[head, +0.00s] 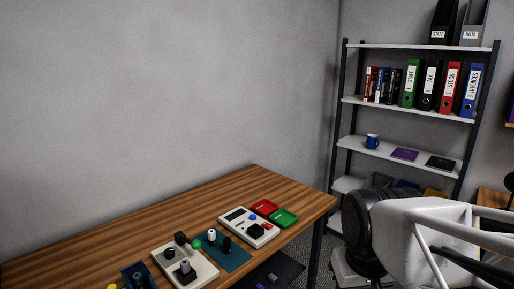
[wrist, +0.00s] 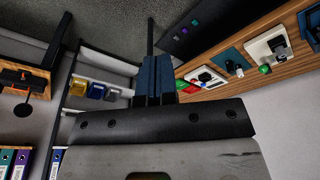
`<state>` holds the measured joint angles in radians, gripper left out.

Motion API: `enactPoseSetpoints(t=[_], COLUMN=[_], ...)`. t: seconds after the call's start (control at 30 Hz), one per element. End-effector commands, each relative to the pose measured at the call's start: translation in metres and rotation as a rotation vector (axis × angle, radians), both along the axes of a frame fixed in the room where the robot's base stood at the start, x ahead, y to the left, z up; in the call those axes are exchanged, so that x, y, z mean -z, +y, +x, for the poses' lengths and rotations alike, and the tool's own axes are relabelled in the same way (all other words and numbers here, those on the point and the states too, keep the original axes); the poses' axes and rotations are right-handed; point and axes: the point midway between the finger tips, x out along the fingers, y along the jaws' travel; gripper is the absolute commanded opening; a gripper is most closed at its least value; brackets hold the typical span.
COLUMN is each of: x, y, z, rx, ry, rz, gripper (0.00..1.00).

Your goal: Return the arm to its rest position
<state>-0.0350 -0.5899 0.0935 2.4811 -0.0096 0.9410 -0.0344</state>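My gripper (wrist: 154,78) shows in the wrist view, with its two dark blue fingers side by side and no clear gap between them. I see nothing held in it. It is clear of the desk (wrist: 222,75), which lies to its right in that view. In the head view the fingers cannot be seen; white and black parts at the lower right appear to be my own arm, clear of the desk (head: 150,224).
Red (head: 264,206) and green (head: 284,218) trays, a white device (head: 236,217), a teal board (head: 232,262) and a beige board (head: 203,269) sit on the desk. A shelf unit (head: 418,114) with binders stands at the back right. A dark mat (head: 283,270) lies below the desk.

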Motion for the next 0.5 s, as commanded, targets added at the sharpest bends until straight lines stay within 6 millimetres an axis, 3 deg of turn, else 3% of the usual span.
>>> enactPoseSetpoints(t=[0.2,0.5], x=[0.005,0.007], y=[-0.013,-0.014], z=[-0.025,-0.028], rx=[0.084,0.094], ry=[-0.015,-0.017], rz=[0.009,0.011], gripper=[0.00,0.00])
